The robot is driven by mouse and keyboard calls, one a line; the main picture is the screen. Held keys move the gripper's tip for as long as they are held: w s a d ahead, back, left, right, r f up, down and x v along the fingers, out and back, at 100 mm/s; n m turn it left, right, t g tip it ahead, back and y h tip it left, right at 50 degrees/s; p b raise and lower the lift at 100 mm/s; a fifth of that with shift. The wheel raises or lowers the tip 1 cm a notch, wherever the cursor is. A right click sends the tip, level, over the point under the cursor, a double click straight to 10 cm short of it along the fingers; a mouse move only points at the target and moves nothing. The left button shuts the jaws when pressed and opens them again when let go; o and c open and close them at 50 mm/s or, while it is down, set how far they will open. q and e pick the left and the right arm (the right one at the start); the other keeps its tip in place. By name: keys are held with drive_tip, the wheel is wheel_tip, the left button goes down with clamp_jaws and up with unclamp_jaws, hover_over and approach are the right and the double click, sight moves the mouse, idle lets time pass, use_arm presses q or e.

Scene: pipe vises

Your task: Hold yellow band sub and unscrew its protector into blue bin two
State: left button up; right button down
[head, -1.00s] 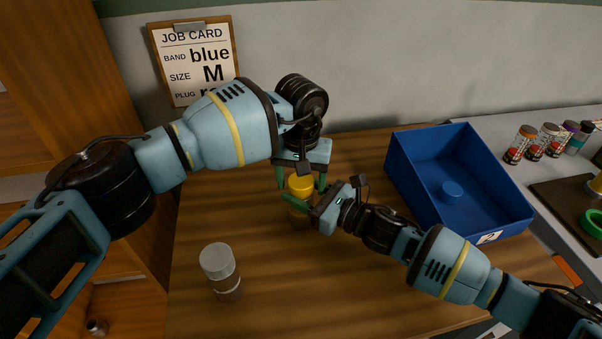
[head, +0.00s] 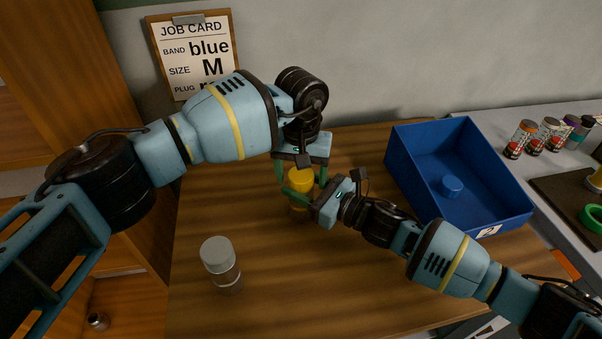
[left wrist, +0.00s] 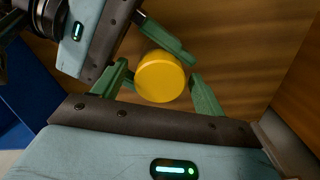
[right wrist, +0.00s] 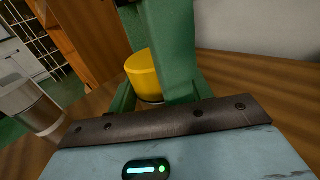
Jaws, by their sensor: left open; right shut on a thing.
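The yellow band sub (head: 300,204) stands upright on the wooden table, with a yellow protector (head: 302,180) on top. My right gripper (head: 298,197) comes in from the right and is shut on the sub's body, below the protector. My left gripper (head: 301,174) points down from above, open, its fingers on either side of the protector. The left wrist view shows the round yellow top (left wrist: 160,77) between the fingers with gaps. The sub's lower body is mostly hidden by the fingers.
A second sub with a grey-white top (head: 220,264) stands at the front left of the table. A job card (head: 193,55) leans at the back wall. Several small banded jars (head: 548,134) and a green ring (head: 591,218) are on the right counter. The front middle table is clear.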

use_arm(q)
drive_tip(key=shift+r, duration=2.25)
use_arm(e)
drive_tip(key=c, duration=0.6)
unclamp_jaws()
drive_tip(key=shift+o, duration=0.2)
use_arm(q)
drive_tip(key=shift+f, duration=0.5)
use_arm(e)
drive_tip(key=shift+v, duration=3.9)
